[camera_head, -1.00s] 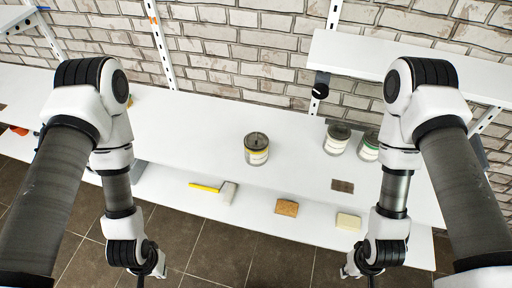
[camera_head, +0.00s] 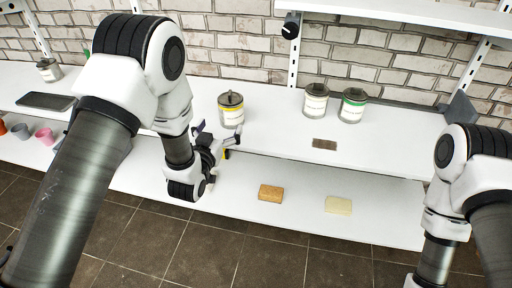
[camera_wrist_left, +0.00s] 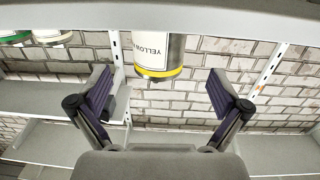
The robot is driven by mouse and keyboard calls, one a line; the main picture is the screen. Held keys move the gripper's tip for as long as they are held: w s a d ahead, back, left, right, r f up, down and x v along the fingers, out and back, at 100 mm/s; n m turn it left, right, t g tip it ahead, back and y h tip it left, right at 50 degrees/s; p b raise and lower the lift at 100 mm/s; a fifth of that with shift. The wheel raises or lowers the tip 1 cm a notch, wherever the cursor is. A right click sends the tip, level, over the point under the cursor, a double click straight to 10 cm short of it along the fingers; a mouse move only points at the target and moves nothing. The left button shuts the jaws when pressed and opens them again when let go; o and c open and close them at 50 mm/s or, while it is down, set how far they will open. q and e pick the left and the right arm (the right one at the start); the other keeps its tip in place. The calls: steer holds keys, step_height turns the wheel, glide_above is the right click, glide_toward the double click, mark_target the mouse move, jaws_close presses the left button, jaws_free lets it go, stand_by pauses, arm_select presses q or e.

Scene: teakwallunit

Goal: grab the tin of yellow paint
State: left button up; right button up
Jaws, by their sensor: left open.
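My left gripper (camera_head: 215,136) is open in front of the tin, near the board's front edge. In the wrist view its fingers (camera_wrist_left: 165,92) are spread wide with nothing between them. My right gripper is out of view.
A sponge-like tan block (camera_head: 270,193) and a cream block (camera_head: 338,205) lie on the lower shelf. A dark tray (camera_head: 46,101) is at left.

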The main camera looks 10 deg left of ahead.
mark_target(228, 115)
arm_select(q)
steer(key=shift+w+d, duration=0.1)
steer(key=shift+w, duration=0.6)
steer(key=w, duration=0.7)
steer(key=shift+w+d+f, duration=0.15)
steer(key=shift+w+d, duration=0.05)
steer(key=shift+d, duration=0.05)
steer(key=shift+s, duration=0.1)
steer(key=c, duration=1.5)
